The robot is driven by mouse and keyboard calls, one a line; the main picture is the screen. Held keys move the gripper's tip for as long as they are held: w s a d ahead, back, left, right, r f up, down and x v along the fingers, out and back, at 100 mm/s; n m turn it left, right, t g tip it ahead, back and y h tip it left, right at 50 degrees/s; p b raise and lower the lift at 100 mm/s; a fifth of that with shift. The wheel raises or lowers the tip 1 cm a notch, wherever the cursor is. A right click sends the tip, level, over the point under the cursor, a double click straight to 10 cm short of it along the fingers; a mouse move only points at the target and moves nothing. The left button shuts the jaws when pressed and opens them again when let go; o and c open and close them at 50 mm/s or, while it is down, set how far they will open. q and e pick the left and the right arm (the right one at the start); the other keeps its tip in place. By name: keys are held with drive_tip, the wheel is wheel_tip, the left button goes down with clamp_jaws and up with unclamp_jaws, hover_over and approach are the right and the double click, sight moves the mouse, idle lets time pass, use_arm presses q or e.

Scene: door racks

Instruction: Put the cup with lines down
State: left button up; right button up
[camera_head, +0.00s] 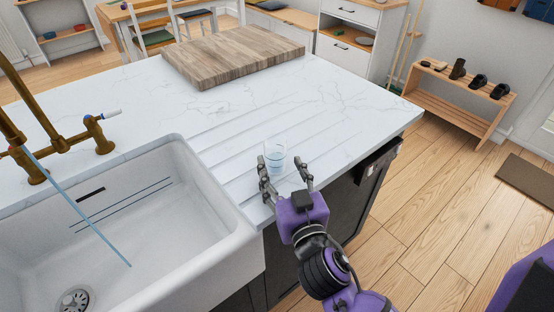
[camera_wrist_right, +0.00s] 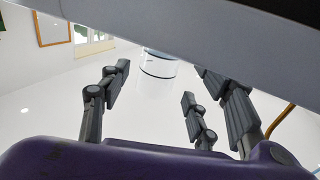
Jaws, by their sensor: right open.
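The cup (camera_head: 275,155) is clear with a bluish tint and appears to stand upright on the grooved part of the white worktop, right of the sink. In the right wrist view the cup (camera_wrist_right: 158,66) shows dark lines around it, beyond the fingers. My right gripper (camera_head: 284,175) is open at the worktop's front edge, its fingers pointing at the cup. The left finger is close beside the cup; I cannot tell whether it touches. The spread fingers also show in the right wrist view (camera_wrist_right: 158,90), with nothing between them. My left gripper is not in view.
A white sink (camera_head: 190,205) with a brass tap (camera_head: 100,135) lies to the left. A thick wooden board (camera_head: 235,52) lies at the back of the worktop (camera_head: 350,95). The worktop around the cup is clear. A low shoe rack (camera_head: 460,100) stands on the floor at right.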

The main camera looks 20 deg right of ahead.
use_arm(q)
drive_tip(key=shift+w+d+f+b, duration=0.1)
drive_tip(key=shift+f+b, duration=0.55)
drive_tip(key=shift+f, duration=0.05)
use_arm(e)
drive_tip(key=s, duration=0.7)
drive_tip(key=shift+s, duration=0.25)
drive_tip(key=shift+a, duration=0.1)
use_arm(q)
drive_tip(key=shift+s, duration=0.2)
